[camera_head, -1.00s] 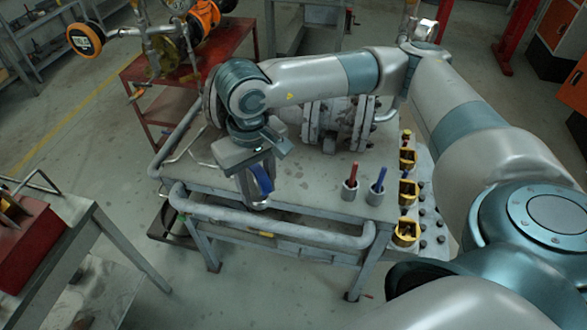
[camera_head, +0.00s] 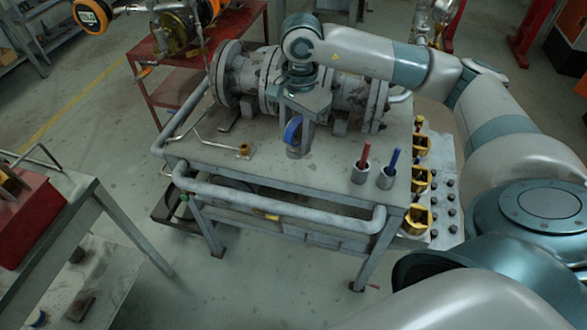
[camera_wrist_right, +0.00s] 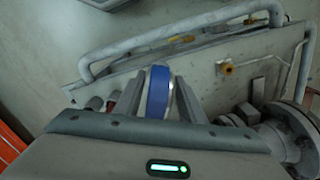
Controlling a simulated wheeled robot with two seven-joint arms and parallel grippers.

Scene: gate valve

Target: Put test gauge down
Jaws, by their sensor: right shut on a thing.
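The test gauge shows as a blue round body (camera_head: 292,130) in the head view, held upright on edge. My right gripper (camera_head: 298,140) is shut on it, close above the grey workbench top (camera_head: 235,178), in front of the valve assembly (camera_head: 262,85). I cannot tell whether the gauge touches the bench. In the right wrist view the blue gauge (camera_wrist_right: 158,90) sits between the two fingers, its pale face edge to the right; the fingers hide part of it. My left gripper is not in view.
A red marker (camera_head: 365,155) and a blue marker (camera_head: 393,160) stand in cups to the right. Yellow holders (camera_head: 419,180) line the bench's right side. A bent pipe with a brass fitting (camera_head: 244,150) lies left of the gripper. A rail (camera_head: 270,203) runs along the front.

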